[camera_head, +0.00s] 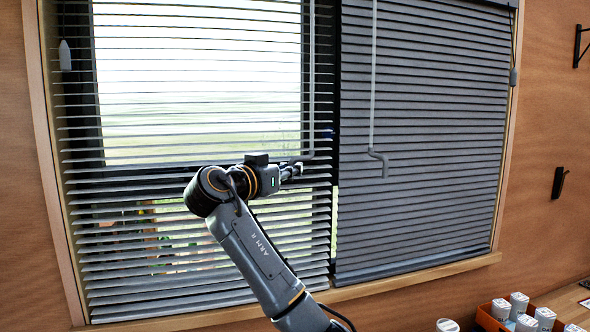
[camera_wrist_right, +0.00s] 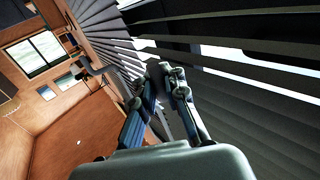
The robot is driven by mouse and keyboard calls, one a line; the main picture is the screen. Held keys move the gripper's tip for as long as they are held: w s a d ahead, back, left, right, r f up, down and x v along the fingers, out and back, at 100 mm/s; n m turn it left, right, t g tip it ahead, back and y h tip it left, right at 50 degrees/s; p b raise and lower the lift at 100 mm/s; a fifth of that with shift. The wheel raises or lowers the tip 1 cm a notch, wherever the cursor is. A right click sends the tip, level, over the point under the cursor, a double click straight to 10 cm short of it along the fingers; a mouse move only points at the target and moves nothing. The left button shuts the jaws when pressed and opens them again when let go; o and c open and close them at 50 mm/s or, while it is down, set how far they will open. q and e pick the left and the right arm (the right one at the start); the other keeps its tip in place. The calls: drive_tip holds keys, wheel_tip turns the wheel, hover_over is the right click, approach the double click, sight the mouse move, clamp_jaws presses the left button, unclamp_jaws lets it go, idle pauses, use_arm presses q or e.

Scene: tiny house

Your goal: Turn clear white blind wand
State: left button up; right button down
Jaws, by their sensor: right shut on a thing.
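The left blind's clear white wand (camera_head: 311,90) hangs straight down at the right side of that blind. Near its bottom it bends left into a crank, and the crank's end meets my right gripper (camera_head: 291,171). My right gripper is shut on this crank end; the fingers hide most of the held part. In the wrist view the fingers of my right gripper (camera_wrist_right: 166,92) are close together in front of the slats. The left blind (camera_head: 80,200) has its slats tilted open, with daylight between them. My left gripper is out of view.
A second blind (camera_head: 440,130) on the right looks nearly closed, with its own cranked wand (camera_head: 373,90) hanging free. A wooden sill (camera_head: 400,286) runs below. An orange crate (camera_head: 486,320) with several white containers stands at the lower right.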

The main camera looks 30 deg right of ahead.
drive_tip(key=shift+w+f+m+g+h, duration=0.1)
drive_tip(key=shift+w+m+g+h, duration=0.2)
drive_tip(key=shift+g, duration=0.3)
drive_tip(key=c, duration=1.6)
unclamp_jaws()
drive_tip(key=shift+o, duration=0.9)
drive_tip(key=shift+w+a, duration=0.1)
drive_tip(key=shift+a, duration=0.1)
drive_tip(key=v, duration=1.2)
